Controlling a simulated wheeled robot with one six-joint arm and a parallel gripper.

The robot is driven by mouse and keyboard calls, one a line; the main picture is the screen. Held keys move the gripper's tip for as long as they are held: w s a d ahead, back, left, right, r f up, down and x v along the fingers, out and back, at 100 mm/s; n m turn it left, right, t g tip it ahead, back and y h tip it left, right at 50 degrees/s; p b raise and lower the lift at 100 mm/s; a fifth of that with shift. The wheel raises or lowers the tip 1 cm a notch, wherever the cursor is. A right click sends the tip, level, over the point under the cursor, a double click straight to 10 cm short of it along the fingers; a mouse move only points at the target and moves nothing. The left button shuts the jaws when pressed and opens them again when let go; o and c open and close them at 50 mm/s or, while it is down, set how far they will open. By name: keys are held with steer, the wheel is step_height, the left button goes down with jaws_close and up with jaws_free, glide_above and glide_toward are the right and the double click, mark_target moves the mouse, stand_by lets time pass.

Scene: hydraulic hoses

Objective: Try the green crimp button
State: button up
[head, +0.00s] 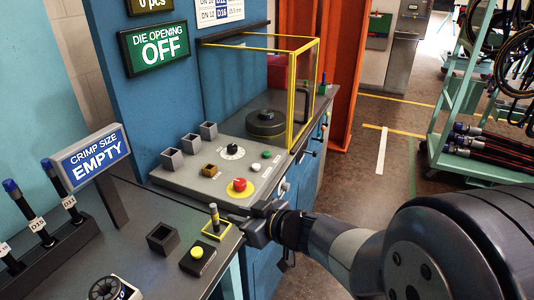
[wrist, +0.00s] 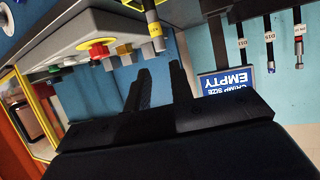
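The green button (head: 267,154) is small and round, on the grey sloped control panel (head: 185,179) of the blue press, behind a white button (head: 255,167) and a red mushroom button on a yellow disc (head: 239,187). In the wrist view a small green button (wrist: 54,68) shows at the left, beside the red one (wrist: 98,50). My gripper (head: 246,226) is at the near right of the panel, low by the bench edge and apart from the green button. In the wrist view its two dark fingers (wrist: 160,78) are spread with nothing between them.
A pin with a yellow band (head: 214,217) stands in a yellow-framed square close to my gripper. A yellow-framed clear guard (head: 304,95) stands behind the panel. Signs read DIE OPENING OFF (head: 156,48) and CRIMP SIZE EMPTY (head: 95,158). A hose trolley (head: 477,165) stands right.

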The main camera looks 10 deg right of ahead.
jaws_close()
stand_by(1.4)
